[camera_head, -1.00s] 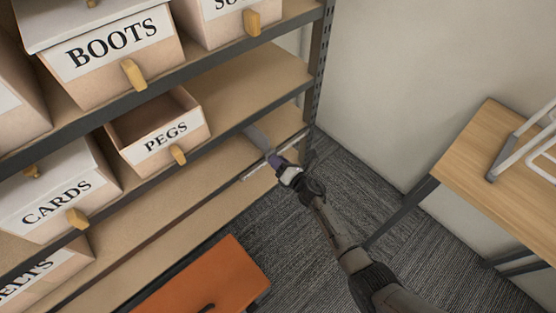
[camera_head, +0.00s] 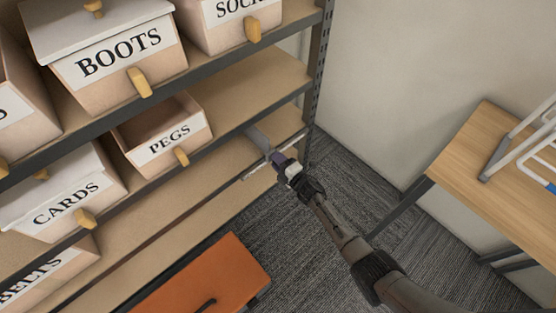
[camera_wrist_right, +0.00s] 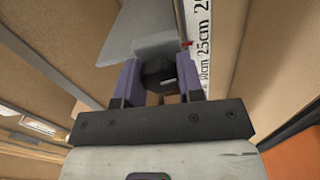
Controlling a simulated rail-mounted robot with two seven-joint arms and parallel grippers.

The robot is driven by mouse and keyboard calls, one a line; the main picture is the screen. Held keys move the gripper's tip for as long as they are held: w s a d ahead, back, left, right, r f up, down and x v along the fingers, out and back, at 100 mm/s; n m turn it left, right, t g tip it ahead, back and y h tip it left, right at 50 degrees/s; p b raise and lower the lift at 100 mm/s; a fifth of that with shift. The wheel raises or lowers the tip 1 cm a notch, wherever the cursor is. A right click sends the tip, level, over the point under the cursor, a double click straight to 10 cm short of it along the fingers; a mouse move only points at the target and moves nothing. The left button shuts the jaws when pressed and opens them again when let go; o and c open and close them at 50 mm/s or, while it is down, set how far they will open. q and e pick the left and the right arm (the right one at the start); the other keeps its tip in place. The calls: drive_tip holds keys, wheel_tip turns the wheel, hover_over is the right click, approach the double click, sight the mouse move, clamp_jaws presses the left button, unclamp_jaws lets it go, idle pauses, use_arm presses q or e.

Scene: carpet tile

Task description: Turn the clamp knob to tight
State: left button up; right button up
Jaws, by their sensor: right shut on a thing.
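The dark clamp knob (camera_wrist_right: 158,72) sits between the two purple fingers of my right gripper (camera_wrist_right: 158,82) in the right wrist view. The fingers are shut on it. A grey upright plate (camera_wrist_right: 143,32) stands just beyond the knob, beside a white ruler strip (camera_wrist_right: 203,45) with a small red mark. In the head view my right gripper (camera_head: 279,159) is at the front edge of a shelf, against the grey plate (camera_head: 259,139). The gripper hides the knob there. No marking for tight or loose can be read. My left gripper is not in view.
An open PEGS box (camera_head: 163,138) stands left of the plate, with the BOOTS box (camera_head: 115,65) on the shelf above. An orange surface (camera_head: 215,280) lies below. A wooden table (camera_head: 475,155) is at the right. Carpet shows between.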

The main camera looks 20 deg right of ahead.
drive_tip(key=shift+m, duration=0.5)
drive_tip(key=o, duration=0.9)
drive_tip(key=shift+p+v, duration=3.1)
drive_tip(key=shift+v, duration=3.9)
drive_tip(key=shift+w, duration=0.1)
